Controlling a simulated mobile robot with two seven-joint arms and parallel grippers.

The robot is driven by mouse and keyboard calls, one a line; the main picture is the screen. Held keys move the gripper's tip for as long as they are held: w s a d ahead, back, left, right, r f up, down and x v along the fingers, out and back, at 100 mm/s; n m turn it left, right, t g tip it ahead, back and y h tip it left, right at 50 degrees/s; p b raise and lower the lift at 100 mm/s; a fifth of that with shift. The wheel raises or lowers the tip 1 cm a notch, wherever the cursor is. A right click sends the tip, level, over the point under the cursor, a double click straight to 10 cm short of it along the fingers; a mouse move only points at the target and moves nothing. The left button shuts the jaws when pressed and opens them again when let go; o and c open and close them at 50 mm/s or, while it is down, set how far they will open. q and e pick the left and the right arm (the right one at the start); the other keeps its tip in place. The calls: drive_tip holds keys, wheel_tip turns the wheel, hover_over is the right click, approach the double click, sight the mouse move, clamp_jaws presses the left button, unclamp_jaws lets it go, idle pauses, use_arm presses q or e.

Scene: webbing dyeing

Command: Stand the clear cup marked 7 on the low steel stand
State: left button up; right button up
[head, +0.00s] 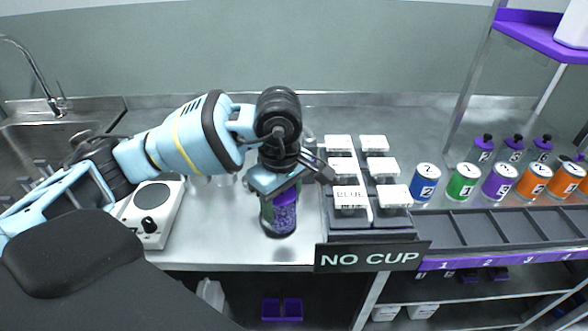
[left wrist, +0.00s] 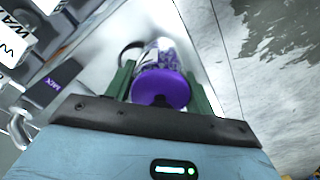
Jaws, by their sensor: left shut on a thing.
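My left gripper (head: 284,178) is shut on a clear container with purple, grainy contents (head: 281,216), upright at the front of the steel counter. In the left wrist view, a purple round top (left wrist: 162,88) sits between the green fingers of the gripper (left wrist: 165,85). No number 7 is readable on the container. Whether its base touches the counter is hard to tell. Faint clear cups (head: 224,180) stand behind the arm, with their marks unreadable. I cannot make out a low steel stand. My right gripper is not in view.
A white device with a black knob (head: 152,212) stands left. White-lidded boxes (head: 350,197) sit in a rack above a "NO CUP" sign (head: 372,257). Numbered cans (head: 463,181) and purple-capped bottles (head: 482,149) stand right, behind an empty grey tray (head: 490,229). A sink (head: 60,135) is far left.

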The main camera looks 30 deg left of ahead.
use_arm(q)
drive_tip(key=s+d+f+m, duration=0.3)
drive_tip(key=s+m, duration=0.3)
drive_tip(key=m, duration=0.9)
drive_tip(key=shift+d, duration=0.35)
drive_tip(key=shift+s+f, duration=0.1)
